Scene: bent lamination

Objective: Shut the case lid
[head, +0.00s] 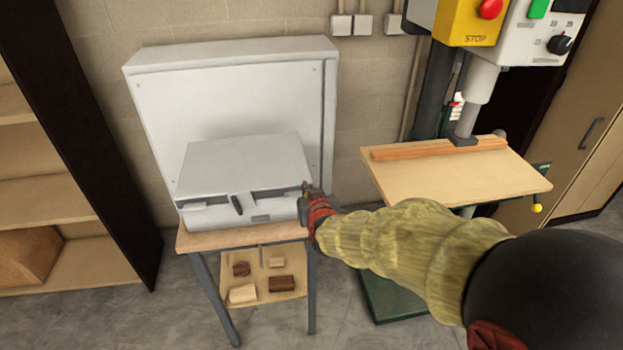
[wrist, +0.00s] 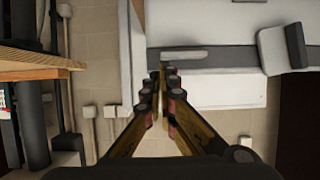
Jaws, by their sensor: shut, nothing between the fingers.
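A light grey case (head: 248,212) sits on a small wooden-topped table in the head view. Its lid (head: 245,165) is tilted over the base, with a dark gap between them along the front. A dark latch (head: 237,204) hangs at the front middle. My gripper (head: 307,187) is at the case's front right corner, close to the lid's right edge; I cannot tell whether it touches. In the wrist view my gripper's fingers (wrist: 163,70) are together with nothing between them, in front of pale surfaces whose parts I cannot tell apart for sure.
The small table (head: 205,240) has a lower shelf with several wood blocks (head: 282,283). A large grey cabinet (head: 230,95) stands behind the case. A drill press table (head: 455,175) is to the right, and a dark-sided shelf unit (head: 110,220) is at left.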

